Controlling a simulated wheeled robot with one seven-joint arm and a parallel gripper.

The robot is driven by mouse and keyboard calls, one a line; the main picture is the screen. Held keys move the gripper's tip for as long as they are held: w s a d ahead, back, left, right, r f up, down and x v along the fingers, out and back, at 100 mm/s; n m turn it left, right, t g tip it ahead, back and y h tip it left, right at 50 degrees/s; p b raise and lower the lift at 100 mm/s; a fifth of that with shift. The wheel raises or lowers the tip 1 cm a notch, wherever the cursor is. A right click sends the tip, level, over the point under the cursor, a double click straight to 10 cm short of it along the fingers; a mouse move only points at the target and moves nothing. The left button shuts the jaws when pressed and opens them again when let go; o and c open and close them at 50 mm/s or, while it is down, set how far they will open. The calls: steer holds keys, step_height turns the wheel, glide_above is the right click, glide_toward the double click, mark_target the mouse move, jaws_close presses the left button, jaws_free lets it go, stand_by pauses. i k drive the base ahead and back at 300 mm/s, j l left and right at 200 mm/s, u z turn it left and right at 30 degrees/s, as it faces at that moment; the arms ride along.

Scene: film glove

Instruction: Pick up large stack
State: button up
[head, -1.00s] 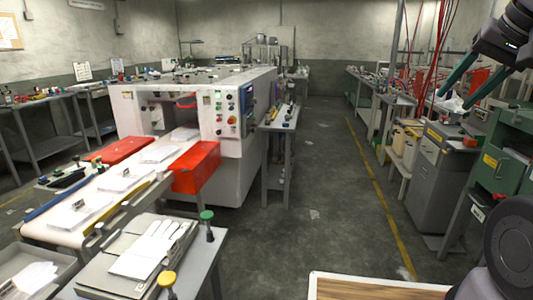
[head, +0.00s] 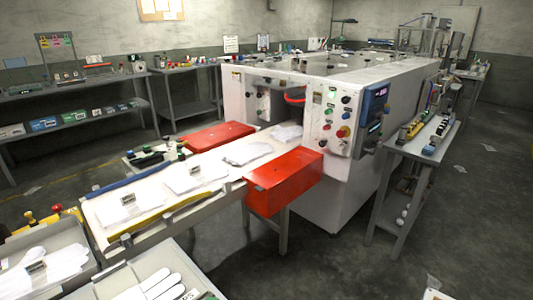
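No single pile is clearly the large stack. White glove-shaped pieces lie piled in a grey tray at the front left; this glove pile (head: 50,272) has a small dark-and-light block on it. More white gloves (head: 155,286) lie in a second light tray at the bottom, partly cut off by the frame edge. Flat white piles lie along the conveyor: one near its front end (head: 122,208), one in the middle (head: 190,178), and one farther up (head: 246,153). Small blocks sit on the first two. My gripper is not in view.
The white machine (head: 340,190) with a control panel stands behind the conveyor (head: 215,192). A red box (head: 283,182) juts from the conveyor's right side. A narrow side table (head: 425,150) stands at the right. Grey floor (head: 480,215) is open at the right.

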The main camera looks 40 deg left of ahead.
mark_target(184, 181)
steer(key=i+u, duration=0.45)
steer(key=i+l+u, duration=0.2)
steer(key=u, duration=0.3)
steer(key=i+l+u, duration=0.3)
steer(key=u, duration=0.15)
steer(key=i+l+u, duration=0.1)
steer(key=u, duration=0.35)
steer(key=i+l+u, duration=0.15)
steer(key=u, duration=0.35)
steer(key=i+l+u, duration=0.2)
steer(key=u, duration=0.25)
steer(key=i+l+u, duration=0.1)
steer(key=l+u, duration=0.2)
steer(key=u, duration=0.2)
steer(key=l+u, duration=0.25)
steer(key=u, duration=0.2)
steer(key=i+l+u, duration=0.1)
steer(key=l+u, duration=0.3)
steer(key=i+l+u, duration=0.1)
steer(key=l+u, duration=0.25)
steer(key=l, duration=0.15)
